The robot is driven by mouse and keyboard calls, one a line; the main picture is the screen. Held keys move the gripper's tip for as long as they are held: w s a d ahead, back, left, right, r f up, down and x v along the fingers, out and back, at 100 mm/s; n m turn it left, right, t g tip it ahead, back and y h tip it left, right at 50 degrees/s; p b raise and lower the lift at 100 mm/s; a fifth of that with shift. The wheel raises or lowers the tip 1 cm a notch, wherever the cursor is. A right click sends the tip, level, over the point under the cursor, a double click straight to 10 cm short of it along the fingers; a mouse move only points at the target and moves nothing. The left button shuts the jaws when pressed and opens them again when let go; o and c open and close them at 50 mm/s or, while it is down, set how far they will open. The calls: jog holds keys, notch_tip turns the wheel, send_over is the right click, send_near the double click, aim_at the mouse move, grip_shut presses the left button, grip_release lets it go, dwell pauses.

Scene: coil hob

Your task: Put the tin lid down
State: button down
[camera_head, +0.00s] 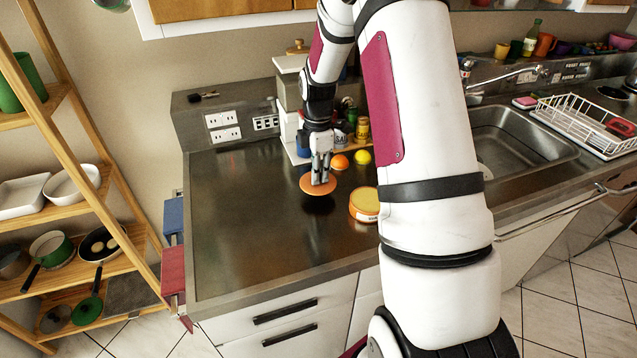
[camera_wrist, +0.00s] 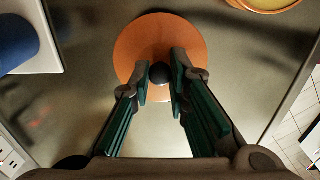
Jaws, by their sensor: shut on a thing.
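The tin lid is an orange disc (camera_head: 310,187) with a dark knob at its middle. My gripper (camera_head: 321,180) is shut on the lid's knob, with its fingers pointing down. In the wrist view the lid (camera_wrist: 140,45) shows flat under my gripper (camera_wrist: 161,76), with the knob between the fingertips. The lid seems held a little above the dark countertop, with a dark shadow under it. A round orange and yellow tin (camera_head: 365,203) stands on the counter to the right of the lid, partly hidden by my arm. Its edge also shows in the wrist view (camera_wrist: 268,5).
An orange fruit (camera_head: 340,162) and a yellow one (camera_head: 362,157) lie behind the lid. Jars (camera_head: 362,130) stand at the back by the wall. The counter's left and front parts (camera_head: 240,220) are clear. The sink (camera_head: 520,135) and a white dish rack (camera_head: 580,122) are at the right.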

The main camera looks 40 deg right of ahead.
jog(key=shift+f, duration=1.95)
jog(key=shift+f, duration=0.1)
jog(key=c, duration=1.5)
grip_release()
jog(key=shift+c, duration=0.2)
